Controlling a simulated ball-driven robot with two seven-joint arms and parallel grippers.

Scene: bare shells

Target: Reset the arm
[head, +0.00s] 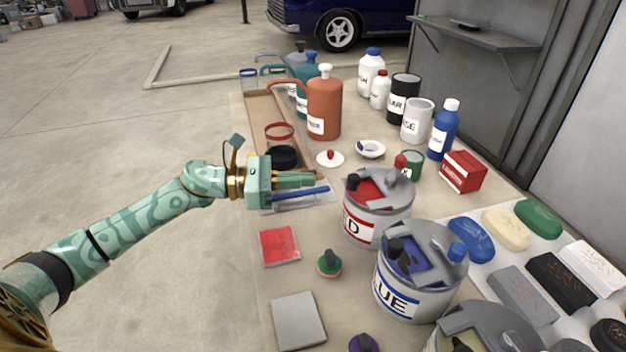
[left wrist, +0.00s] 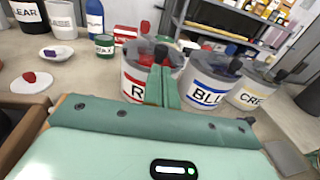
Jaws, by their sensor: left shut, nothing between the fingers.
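My left arm (head: 130,215) is green and comes in from the left in the head view. Its gripper (head: 322,180) is shut and empty, above the table's left edge. It is over a blue stick (head: 300,197) on a pale sheet, left of the tin labelled RED (head: 377,205). In the left wrist view the fingers (left wrist: 160,85) stand together in front of the RED tin (left wrist: 138,75). The BLUE tin (left wrist: 208,85) is just to their right. My right gripper is not in view.
The table holds several tins and bottles, such as an orange jug (head: 324,108). A wooden tray (head: 262,115) lies along the left edge. A red pad (head: 279,246) and a grey pad (head: 298,320) lie nearer. The floor (head: 120,120) left of the table is clear.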

